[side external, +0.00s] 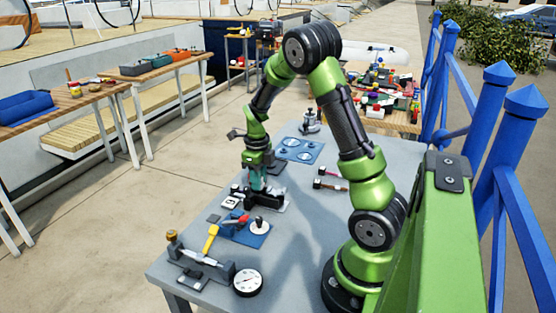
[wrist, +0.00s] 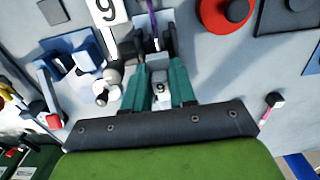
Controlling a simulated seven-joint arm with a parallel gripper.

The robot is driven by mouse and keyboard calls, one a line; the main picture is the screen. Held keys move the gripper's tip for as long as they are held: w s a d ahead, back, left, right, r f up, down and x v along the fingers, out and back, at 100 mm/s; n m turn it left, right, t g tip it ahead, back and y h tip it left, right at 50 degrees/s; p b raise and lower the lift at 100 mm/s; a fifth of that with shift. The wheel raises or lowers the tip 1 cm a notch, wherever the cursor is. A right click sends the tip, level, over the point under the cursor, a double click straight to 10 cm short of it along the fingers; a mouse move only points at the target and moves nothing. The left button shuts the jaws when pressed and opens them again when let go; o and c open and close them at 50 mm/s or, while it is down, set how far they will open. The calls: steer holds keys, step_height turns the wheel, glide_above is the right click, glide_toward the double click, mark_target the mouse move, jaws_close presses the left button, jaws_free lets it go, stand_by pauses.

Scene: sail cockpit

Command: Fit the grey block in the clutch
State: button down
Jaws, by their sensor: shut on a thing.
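My gripper (wrist: 157,72) points down at the grey table, with its two green fingers around a small light grey block (wrist: 160,88). The gripper shows small in the side view (side external: 257,188), where the block cannot be made out. A dark fitting with a purple strip (wrist: 153,28), which looks like the clutch, lies just beyond the fingertips in the wrist view. In the side view a dark fitting on a pale plate (side external: 280,207) is right below the gripper. I cannot tell whether the block touches the clutch.
A white card marked 9 (wrist: 107,12) and a blue fixture (wrist: 72,55) are left of the fingers.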

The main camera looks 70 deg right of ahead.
steer(key=shift+f, duration=0.65)
